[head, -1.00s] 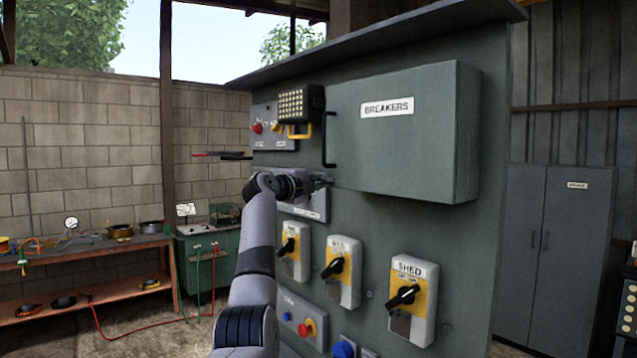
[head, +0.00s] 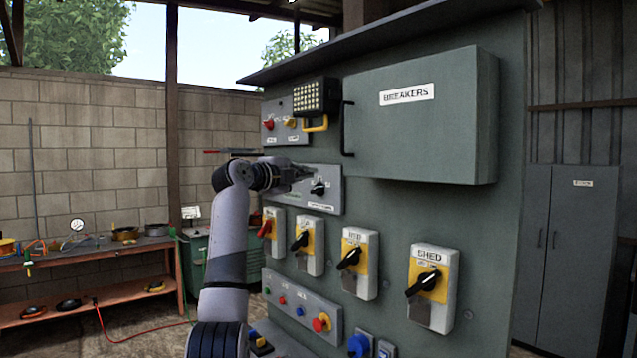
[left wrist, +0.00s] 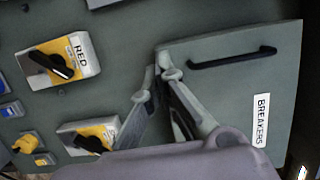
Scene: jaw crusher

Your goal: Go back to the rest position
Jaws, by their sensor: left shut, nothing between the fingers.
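My left gripper (head: 306,173) is at the end of my raised left arm, in front of the grey control panel (head: 392,215). In the left wrist view its two fingers (left wrist: 161,76) reach up with their tips close together, shut and with nothing held. They overlap the edge of the breaker box (left wrist: 225,85) in that picture; I cannot tell the exact gap. In the head view the gripper is left of the breaker box (head: 420,130), beside a small black selector knob (head: 319,188). My right gripper does not show.
Rotary switches, among them SHED (head: 432,288), stand out from the panel, with a button strip (head: 302,302) below. A lamp (head: 316,96) is mounted above. A workbench (head: 85,254) and green cabinet (head: 215,262) stand left. A grey locker (head: 572,265) stands right.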

